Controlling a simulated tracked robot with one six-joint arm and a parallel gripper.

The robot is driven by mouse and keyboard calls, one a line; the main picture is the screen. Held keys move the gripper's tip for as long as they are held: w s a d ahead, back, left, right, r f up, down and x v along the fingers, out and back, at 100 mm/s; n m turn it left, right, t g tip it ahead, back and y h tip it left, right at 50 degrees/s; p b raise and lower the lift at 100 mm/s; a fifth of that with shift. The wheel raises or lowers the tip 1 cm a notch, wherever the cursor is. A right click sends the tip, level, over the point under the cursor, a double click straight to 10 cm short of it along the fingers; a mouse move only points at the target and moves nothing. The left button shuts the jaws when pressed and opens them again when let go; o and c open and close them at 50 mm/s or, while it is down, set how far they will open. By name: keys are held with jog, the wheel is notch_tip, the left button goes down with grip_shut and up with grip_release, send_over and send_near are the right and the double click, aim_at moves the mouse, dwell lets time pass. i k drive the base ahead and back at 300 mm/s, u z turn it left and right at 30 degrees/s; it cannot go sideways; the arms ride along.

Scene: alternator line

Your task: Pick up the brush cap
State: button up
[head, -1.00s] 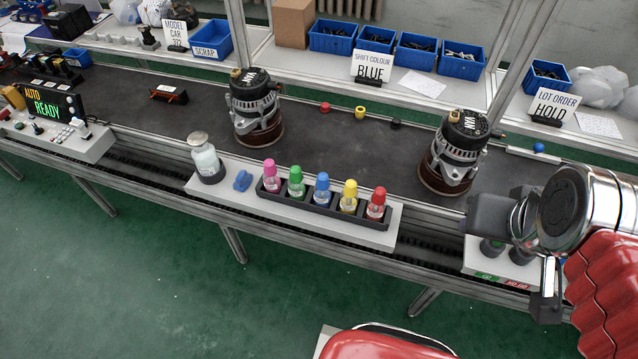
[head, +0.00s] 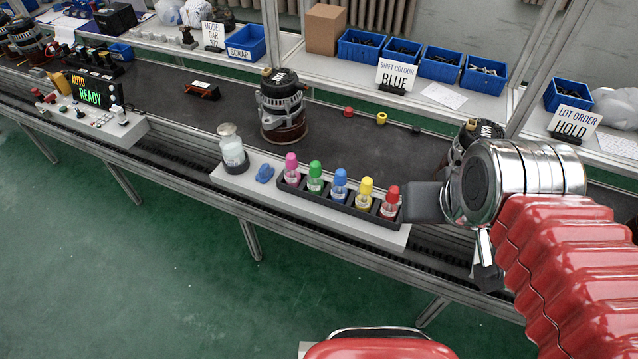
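I cannot tell for sure which thing is the brush cap. A black rack (head: 335,203) holds several small bottles with coloured caps: pink (head: 291,161), green (head: 315,169), blue (head: 340,177), yellow (head: 366,186) and red (head: 392,194). They stand upright on a pale ledge at the belt's front edge. A lone blue piece (head: 264,173) lies left of the rack. My gripper (head: 428,203) is just right of the red-capped bottle in the picture. Its dark end part shows nothing held, but its finger opening is not clear.
A glass jar (head: 232,150) stands left of the rack. One alternator (head: 283,105) stands on the belt behind; another (head: 470,138) is partly hidden by my arm. Small red (head: 348,112) and yellow (head: 382,118) pieces lie on the belt. A sign (head: 396,77) reads "SHIFT COLOUR BLUE".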

aim_at(340, 179)
jog(key=u, duration=1.75)
jog(key=k, duration=0.65)
jog(key=z, duration=0.95)
jog(key=i, duration=0.9)
